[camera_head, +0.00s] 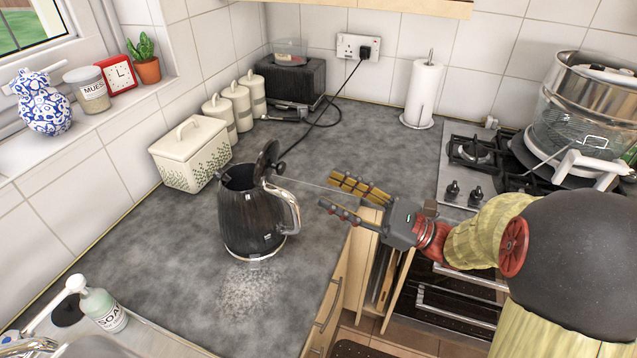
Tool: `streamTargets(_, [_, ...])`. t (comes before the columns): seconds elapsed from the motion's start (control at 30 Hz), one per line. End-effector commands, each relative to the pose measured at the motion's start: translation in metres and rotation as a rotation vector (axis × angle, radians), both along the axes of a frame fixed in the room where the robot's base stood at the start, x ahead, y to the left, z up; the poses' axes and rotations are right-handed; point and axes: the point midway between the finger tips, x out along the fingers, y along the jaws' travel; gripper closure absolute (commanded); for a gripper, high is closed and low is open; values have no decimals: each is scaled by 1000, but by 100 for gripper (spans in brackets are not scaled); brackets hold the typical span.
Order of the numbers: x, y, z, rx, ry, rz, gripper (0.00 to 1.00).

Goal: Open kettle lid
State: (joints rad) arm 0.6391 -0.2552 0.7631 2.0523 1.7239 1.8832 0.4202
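The dark kettle (250,218) stands upright on the grey counter, with its silver-edged handle (291,208) facing right. Its round lid (267,160) is raised and tilted steeply at the top, and the mouth of the kettle shows beside it. A small dark knob sticks out to the right of the lid. My gripper (327,191) is to the right of the kettle, pointing left, with its fingers apart and nothing between them. It looks clear of both lid and handle. A thin pale line runs between the lid area and my gripper.
A white patterned bread bin (190,153) and canisters (238,105) stand behind the kettle. A paper towel roll (422,92) and a hob (468,160) holding a steamer pot (585,110) are at right. A soap bottle (103,309) is front left. The counter around the kettle is mostly clear.

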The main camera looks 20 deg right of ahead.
Motion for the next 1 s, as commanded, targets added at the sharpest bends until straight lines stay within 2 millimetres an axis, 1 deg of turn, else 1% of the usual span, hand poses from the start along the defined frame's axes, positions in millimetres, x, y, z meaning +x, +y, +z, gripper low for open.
streamTargets(0.03, [-2,-4,-1,1,0,-2,60])
streamTargets(0.13, [-5,-8,-3,1,0,-1,60])
streamTargets(0.47, [-7,-9,-4,1,-1,0,61])
streamTargets(0.57, [-7,-11,-1,1,0,-3,67])
streamTargets(0.63, [-6,-15,5,4,3,-13,70])
streamTargets(0.83, [-5,-38,26,26,38,-58,82])
streamTargets(0.93, [-8,-47,31,55,102,-56,88])
streamTargets(1.0, [-11,-52,32,108,196,-35,92])
